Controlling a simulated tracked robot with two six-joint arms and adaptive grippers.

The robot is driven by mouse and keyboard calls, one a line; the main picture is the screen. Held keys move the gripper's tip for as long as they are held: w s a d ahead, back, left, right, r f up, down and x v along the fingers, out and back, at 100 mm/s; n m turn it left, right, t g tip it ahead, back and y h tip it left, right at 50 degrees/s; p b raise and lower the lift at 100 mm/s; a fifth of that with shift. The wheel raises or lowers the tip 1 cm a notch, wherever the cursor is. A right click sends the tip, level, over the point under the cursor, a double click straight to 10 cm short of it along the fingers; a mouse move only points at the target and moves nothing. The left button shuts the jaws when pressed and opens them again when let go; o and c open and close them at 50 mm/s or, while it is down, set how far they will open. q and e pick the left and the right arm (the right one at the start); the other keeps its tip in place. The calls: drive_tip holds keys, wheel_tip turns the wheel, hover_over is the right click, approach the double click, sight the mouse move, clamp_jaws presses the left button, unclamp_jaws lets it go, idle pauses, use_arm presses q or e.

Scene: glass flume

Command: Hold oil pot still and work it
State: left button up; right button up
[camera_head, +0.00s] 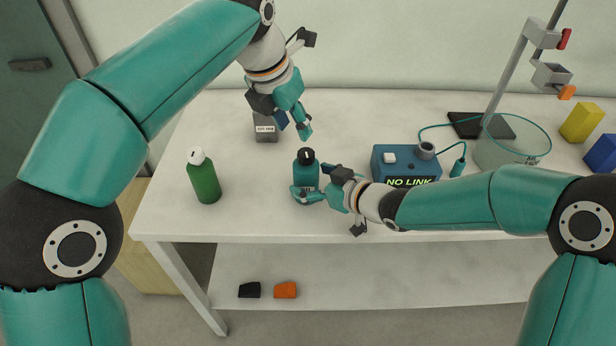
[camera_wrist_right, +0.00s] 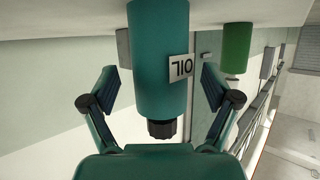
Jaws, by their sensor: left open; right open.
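The oil pot (camera_head: 306,176) is a teal cylinder with a black cap, standing upright on the white table. It also shows in the right wrist view (camera_wrist_right: 160,60), upside down in the picture, with its white OIL label. My right gripper (camera_head: 316,180) is open, with its fingers on either side of the pot; in the wrist view (camera_wrist_right: 158,88) gaps show between both fingers and the pot. My left gripper (camera_head: 292,122) is open above and behind the pot, beside a grey labelled block. It holds nothing that I can see.
A green bottle (camera_head: 204,178) stands left of the pot. The grey block (camera_head: 265,128) stands behind. A blue NO LINK box (camera_head: 407,164) is close on the right. A glass vessel (camera_head: 510,150), a stand and yellow and blue blocks are further right. The table's front left is clear.

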drive_tip(key=shift+x, duration=1.1)
